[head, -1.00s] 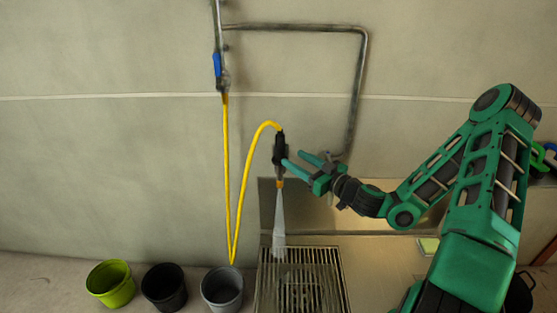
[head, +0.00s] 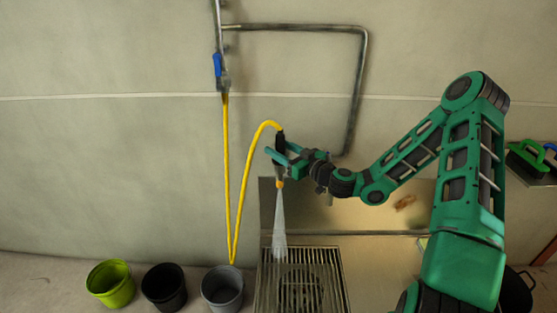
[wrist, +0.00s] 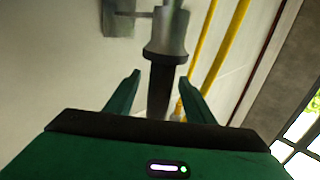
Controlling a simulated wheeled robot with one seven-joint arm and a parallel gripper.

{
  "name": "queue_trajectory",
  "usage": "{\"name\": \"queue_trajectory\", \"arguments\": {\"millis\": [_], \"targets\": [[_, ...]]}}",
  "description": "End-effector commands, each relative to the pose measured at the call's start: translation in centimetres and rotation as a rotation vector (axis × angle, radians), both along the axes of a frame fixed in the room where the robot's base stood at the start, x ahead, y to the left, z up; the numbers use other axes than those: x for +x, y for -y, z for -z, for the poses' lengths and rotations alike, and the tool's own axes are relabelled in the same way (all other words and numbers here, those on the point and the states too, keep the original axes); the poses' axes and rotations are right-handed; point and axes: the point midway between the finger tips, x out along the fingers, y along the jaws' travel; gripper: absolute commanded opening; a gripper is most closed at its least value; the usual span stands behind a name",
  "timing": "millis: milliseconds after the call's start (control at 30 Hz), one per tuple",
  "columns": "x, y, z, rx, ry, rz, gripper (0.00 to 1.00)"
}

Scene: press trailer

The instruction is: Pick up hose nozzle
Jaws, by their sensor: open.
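The hose nozzle (head: 280,157) is dark with an orange tip and hangs upright at the end of the yellow hose (head: 247,160), with a pale spray coming from it downward. My gripper (head: 275,153) is at the nozzle, its teal fingers open on either side of the nozzle body. In the wrist view the dark nozzle (wrist: 160,88) stands between the two green fingers of my gripper (wrist: 160,88), with gaps visible at both sides. The fingers partly hide the nozzle in the head view.
A floor grate (head: 343,285) lies below the spray. Green (head: 110,284), black (head: 163,287) and grey (head: 222,289) buckets stand to its left. A metal pipe (head: 361,80) and blue valve handle (head: 217,65) are on the wall. A shelf (head: 530,172) is at the right.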

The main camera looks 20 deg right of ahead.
Motion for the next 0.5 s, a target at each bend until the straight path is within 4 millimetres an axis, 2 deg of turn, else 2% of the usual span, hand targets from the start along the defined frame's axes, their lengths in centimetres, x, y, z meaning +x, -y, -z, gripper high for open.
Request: {"name": "queue_trajectory", "arguments": {"millis": [67, 233, 500], "targets": [[-0.02, 0.01, 0.0, 0.0, 0.0, 0.0, 0.46], [-0.02, 0.02, 0.01, 0.0, 0.0, 0.0, 0.06], [-0.01, 0.05, -0.03, 0.0, 0.001, 0.0, 0.04]]}}
